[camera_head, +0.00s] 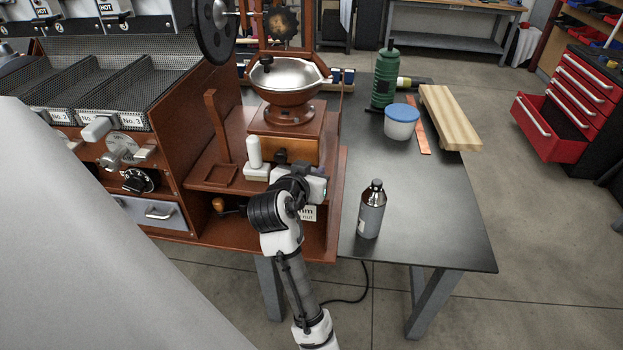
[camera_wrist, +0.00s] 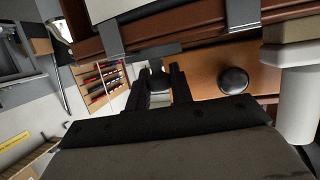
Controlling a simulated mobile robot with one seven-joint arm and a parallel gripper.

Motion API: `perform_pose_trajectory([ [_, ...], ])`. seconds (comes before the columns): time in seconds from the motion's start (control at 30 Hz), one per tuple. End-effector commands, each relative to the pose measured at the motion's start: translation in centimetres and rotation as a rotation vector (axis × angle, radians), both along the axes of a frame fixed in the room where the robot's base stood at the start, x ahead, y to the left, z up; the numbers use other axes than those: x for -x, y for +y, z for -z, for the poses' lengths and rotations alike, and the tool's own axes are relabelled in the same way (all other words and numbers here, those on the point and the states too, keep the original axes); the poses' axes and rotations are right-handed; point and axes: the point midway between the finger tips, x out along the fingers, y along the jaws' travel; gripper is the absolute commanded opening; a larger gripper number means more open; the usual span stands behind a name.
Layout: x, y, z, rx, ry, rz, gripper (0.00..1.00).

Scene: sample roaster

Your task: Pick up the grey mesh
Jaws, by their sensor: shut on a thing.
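Dark grey mesh trays (camera_head: 125,88) sit at the upper left of the head view, behind labels No. 2 and No. 3. My gripper (camera_head: 305,183) is in front of the wooden grinder-like stand (camera_head: 290,120), to the right of the mesh trays and apart from them. In the wrist view, the two black fingers of my gripper (camera_wrist: 160,80) stand around a small grey piece (camera_wrist: 156,66) at their tips. I cannot tell whether this piece belongs to a mesh. My arm and wrist hide the fingertips in the head view.
A white cylinder (camera_head: 254,152) stands left of my gripper; a dark round knob (camera_wrist: 233,81) is close by. A bottle (camera_head: 371,208) stands on the dark table (camera_head: 440,225). A blue-lidded tub (camera_head: 402,124), green flask (camera_head: 385,78) and wooden board (camera_head: 450,115) are farther back.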

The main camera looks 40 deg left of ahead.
Motion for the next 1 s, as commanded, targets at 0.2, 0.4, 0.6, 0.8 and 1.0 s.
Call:
perform_pose_trajectory([
  [0.2, 0.0, 0.0, -0.1, 0.0, -0.001, 0.0, 0.01],
  [0.4, 0.0, 0.0, -1.2, -0.001, -0.003, 0.0, 0.01],
  [0.6, 0.0, 0.1, -4.7, -0.005, -0.006, -0.001, 0.01],
  [0.8, 0.0, 0.1, -10.0, -0.005, -0.007, -0.001, 0.01],
  [1.0, 0.1, 0.0, -14.9, -0.005, -0.004, -0.001, 0.01],
])
